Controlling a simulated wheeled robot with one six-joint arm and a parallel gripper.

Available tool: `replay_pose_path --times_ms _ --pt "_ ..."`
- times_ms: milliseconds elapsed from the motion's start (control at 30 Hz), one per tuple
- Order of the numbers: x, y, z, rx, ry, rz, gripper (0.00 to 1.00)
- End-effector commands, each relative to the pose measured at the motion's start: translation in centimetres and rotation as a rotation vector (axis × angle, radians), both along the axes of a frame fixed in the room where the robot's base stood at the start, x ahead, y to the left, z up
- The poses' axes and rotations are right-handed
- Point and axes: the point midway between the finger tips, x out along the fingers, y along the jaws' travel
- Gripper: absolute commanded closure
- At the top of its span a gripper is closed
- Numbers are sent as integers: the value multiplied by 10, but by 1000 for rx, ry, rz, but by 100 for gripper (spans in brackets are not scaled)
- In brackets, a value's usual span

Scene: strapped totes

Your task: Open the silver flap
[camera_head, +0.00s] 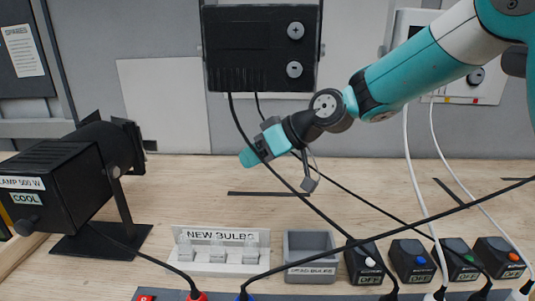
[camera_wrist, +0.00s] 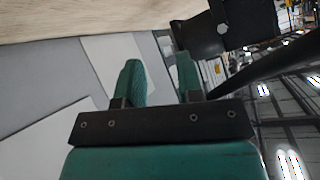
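No silver flap can be made out in either view. The nearest likeness is the black flaps at the mouth of the black lamp (camera_head: 70,175), which stands at the left of the bench in the head view. My gripper (camera_head: 249,158) is in the air above the middle of the bench, to the right of the lamp and apart from it, pointing left. In the wrist view my gripper (camera_wrist: 160,72) has its two teal fingers apart with nothing between them. A black body, perhaps the lamp, shows beyond the fingers in the wrist view.
A white rack labelled new bulbs (camera_head: 220,252) and a grey bin (camera_head: 309,257) stand at the front. Several black button boxes (camera_head: 411,261) are at front right. A black wall unit (camera_head: 262,48) hangs behind my gripper. Cables cross the bench.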

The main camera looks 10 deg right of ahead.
Motion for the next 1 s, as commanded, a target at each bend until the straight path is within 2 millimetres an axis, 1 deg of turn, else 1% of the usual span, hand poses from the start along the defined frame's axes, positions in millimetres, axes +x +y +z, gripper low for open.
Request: replay_pose_path --times_ms 33,100,300,433,667,700,767,800,867,967,1000 --pt "-8 -3 5 -16 18 -8 66" --pt "-18 -7 7 -38 43 -19 66" --pt "-36 -15 8 -77 91 -43 66" --pt "-40 -18 8 -87 101 -49 66" --pt "-40 -18 8 -87 101 -49 66" --pt "-40 -18 8 -87 102 -48 75" --pt "-46 -18 9 -93 109 -48 89" --pt "-53 -19 11 -102 121 -47 98" --pt "-74 -21 14 -129 151 -44 100" --pt "-127 -31 18 -201 236 -47 100" --pt "-152 -37 17 -236 275 -50 100"
